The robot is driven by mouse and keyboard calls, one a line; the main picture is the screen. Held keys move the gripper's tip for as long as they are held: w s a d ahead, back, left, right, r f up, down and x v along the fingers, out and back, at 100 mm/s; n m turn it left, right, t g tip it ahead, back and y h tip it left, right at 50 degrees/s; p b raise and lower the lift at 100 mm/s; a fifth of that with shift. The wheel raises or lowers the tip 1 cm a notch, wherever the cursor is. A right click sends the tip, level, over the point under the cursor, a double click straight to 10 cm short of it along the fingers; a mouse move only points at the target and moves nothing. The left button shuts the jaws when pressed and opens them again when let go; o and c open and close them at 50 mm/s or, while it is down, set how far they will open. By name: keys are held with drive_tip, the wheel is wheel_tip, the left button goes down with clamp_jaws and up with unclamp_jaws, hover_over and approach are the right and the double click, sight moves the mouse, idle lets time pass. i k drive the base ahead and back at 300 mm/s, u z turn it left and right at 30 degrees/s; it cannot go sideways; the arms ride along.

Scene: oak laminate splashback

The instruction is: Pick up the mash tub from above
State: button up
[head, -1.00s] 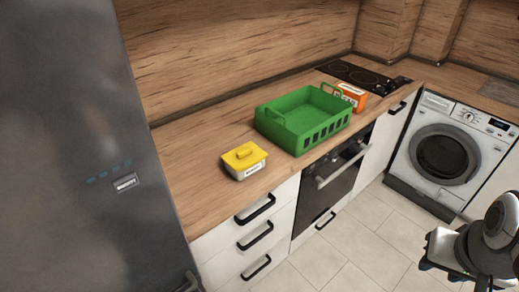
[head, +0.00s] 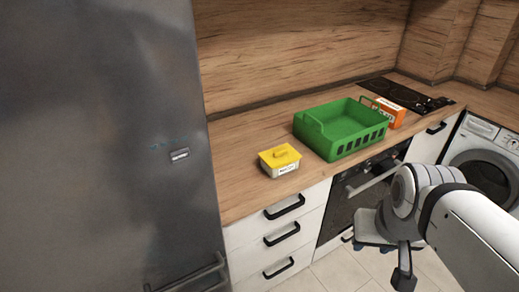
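A small tub with a yellow lid and a pale, labelled body (head: 280,161) stands upright on the wooden counter, left of the green crate. It is the likely mash tub; its label is too small to read. My gripper (head: 385,255) is at the lower right, in front of the oven and below the counter edge, well apart from the tub. It is partly hidden by my arm, and its finger opening cannot be made out. Nothing touches the tub.
A green crate (head: 318,143) stands right of the tub with a small gap. An orange box (head: 391,111) is behind it, near the black hob (head: 405,93). A tall grey fridge (head: 105,130) borders the counter's left end. Bare counter (head: 237,180) lies left of the tub.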

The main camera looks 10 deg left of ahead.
sight(274, 174)
drive_tip(key=u, duration=0.15)
drive_tip(key=i, duration=1)
drive_tip(key=u, duration=0.05)
